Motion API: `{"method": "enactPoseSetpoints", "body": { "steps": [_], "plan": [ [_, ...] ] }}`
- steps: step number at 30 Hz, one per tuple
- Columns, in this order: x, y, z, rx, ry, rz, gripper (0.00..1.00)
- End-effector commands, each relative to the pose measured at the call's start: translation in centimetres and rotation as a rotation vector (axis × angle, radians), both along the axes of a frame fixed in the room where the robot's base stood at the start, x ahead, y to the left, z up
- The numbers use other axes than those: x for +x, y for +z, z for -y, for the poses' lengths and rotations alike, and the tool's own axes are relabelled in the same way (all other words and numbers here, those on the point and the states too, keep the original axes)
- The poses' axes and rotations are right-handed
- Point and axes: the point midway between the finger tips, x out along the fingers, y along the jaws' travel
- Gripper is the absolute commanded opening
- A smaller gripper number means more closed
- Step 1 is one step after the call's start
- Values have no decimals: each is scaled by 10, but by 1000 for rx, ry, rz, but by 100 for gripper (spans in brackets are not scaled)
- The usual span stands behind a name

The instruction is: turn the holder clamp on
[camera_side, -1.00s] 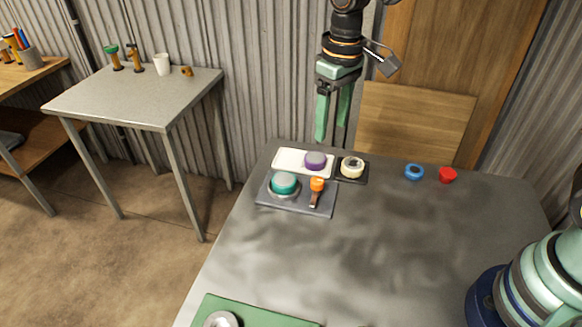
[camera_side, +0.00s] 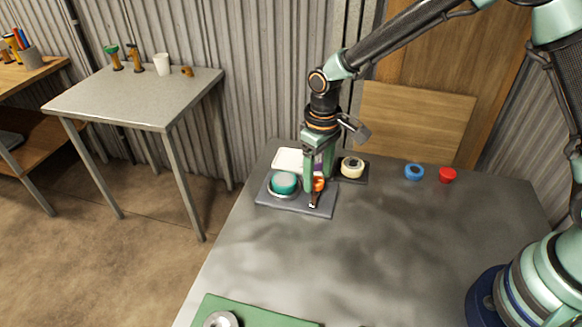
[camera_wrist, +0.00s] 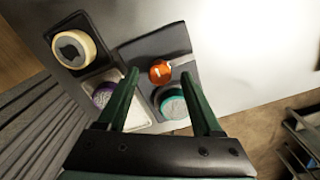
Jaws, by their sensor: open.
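The holder clamp is a small lever with an orange knob (camera_side: 319,186) on a dark grey base plate (camera_side: 290,204). A teal round piece (camera_side: 284,182) sits in a ring on the same plate, left of the lever. My gripper (camera_side: 317,181) is low over the plate, pointing down, and open. In the wrist view, the orange knob (camera_wrist: 160,72) shows between the two fingertips, with the teal piece (camera_wrist: 173,105) nearer the right finger. I cannot tell whether the fingers touch the knob. My fingers partly hide the lever in the side view.
Behind the plate is a white tray (camera_side: 287,158) with a purple round piece (camera_wrist: 103,94). A cream roll (camera_side: 352,167) on a dark pad stands close to the right. A blue ring (camera_side: 414,172) and a red cup (camera_side: 447,175) lie farther right. The middle of the table is clear.

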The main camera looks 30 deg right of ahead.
Motion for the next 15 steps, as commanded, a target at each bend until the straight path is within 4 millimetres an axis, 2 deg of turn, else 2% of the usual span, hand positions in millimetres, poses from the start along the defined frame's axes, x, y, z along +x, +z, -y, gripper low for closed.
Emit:
{"method": "enactPoseSetpoints", "body": {
  "steps": [4,12,13,15],
  "plan": [
    [0,-9,0,0,0,0,67],
    [0,-10,0,0,0,1,67],
    [0,-10,0,0,0,1,63],
    [0,-10,0,0,0,1,36]
  ]
}}
